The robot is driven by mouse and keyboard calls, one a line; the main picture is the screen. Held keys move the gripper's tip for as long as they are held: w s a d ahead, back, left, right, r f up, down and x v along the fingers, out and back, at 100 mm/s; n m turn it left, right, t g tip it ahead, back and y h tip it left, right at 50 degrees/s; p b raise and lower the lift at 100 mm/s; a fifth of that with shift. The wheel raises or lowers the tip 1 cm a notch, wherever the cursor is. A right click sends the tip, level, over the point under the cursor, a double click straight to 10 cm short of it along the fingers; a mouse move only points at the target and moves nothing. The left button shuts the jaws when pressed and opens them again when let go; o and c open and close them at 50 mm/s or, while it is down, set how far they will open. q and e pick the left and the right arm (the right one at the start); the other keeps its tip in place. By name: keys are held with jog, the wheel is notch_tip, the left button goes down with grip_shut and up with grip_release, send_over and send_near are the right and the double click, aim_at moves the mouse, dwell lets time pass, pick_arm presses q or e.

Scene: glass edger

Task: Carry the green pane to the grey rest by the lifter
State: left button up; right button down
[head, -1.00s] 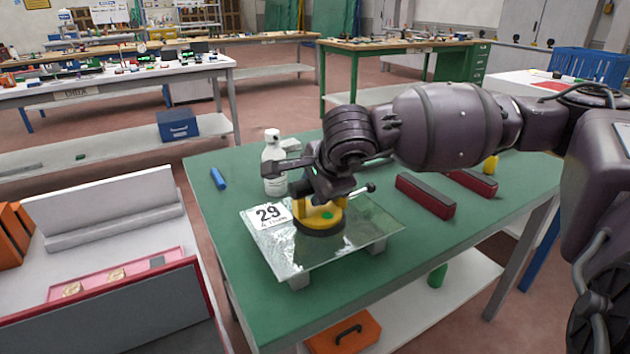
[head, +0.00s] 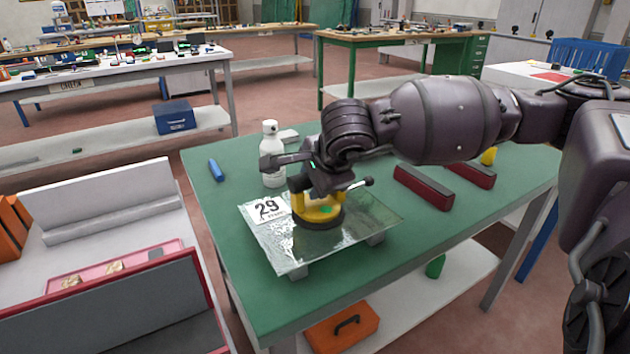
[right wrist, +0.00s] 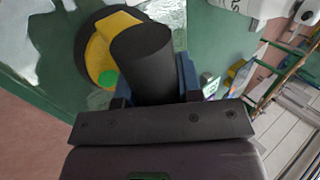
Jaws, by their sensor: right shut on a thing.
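The pale green glass pane (head: 350,225) lies flat on low grey supports (head: 376,239) on the green table, with a white label reading 29 (head: 266,209) at its left corner. A yellow lifter (head: 320,209) with a black round base stands on the pane; its green spot and black handle (right wrist: 142,62) show in the right wrist view. My right gripper (head: 312,186) is shut on the lifter's handle, and the arm hides part of it. I see no gap between lifter and pane. My left gripper is out of view.
A white bottle (head: 271,160) stands just behind the pane, with a blue cylinder (head: 216,170) to its left. Two dark red bars (head: 423,187) lie to the right. An orange toolbox (head: 341,328) sits on the lower shelf. A white bench with a pink tray (head: 130,271) is at left.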

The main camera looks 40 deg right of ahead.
jog(key=shift+f, duration=0.2)
dwell(0.6)
jog(key=c, duration=0.7)
grip_release()
jog(key=shift+f, duration=0.1)
jog(key=shift+f, duration=0.1)
jog(key=shift+s, duration=0.1)
